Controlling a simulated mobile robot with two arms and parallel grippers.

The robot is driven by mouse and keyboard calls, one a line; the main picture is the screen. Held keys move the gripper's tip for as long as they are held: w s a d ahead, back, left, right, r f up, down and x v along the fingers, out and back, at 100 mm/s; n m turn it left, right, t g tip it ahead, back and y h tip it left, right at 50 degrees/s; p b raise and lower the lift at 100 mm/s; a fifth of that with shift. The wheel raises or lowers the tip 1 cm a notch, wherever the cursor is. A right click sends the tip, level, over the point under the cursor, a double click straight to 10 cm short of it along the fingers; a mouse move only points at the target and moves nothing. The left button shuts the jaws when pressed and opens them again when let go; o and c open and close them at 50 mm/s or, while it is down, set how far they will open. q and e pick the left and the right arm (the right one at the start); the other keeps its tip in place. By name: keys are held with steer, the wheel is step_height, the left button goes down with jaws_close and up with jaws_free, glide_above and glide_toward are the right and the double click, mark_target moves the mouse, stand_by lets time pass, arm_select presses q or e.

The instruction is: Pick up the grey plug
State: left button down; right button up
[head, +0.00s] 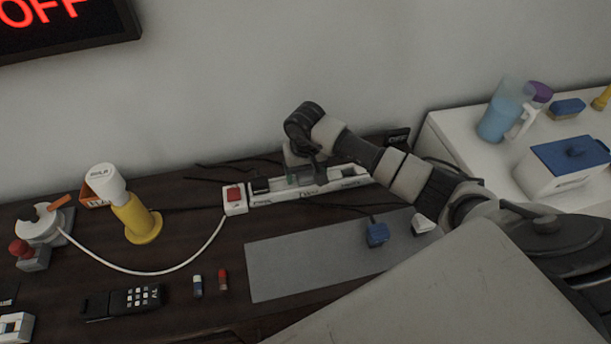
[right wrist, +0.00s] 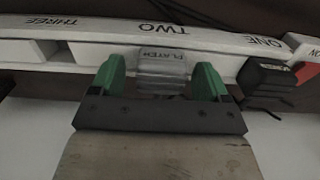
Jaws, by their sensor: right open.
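The grey plug (right wrist: 162,70), with a small label on top, sits at the white power strip (right wrist: 215,42) beside the word TWO in the right wrist view. My right gripper (right wrist: 158,78) is open, with one green fingertip on each side of the plug. A small gap shows beside the plug, so it is not clasped. In the head view my right gripper (head: 300,180) is down at the power strip (head: 262,200) and mostly hides the plug. A black labelled plug (right wrist: 267,82) sits to the right, at ONE. My left gripper is not in view.
A red switch (head: 234,194) is at the strip's left end. A grey mat (head: 290,265) in front holds a blue plug (head: 376,232) and a white plug (head: 421,223). A yellow stand (head: 137,220) and a remote (head: 122,301) are at left. A white side table (head: 465,150) is at right.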

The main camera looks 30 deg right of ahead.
steer(key=c, duration=1)
steer(key=shift+r, duration=0.15)
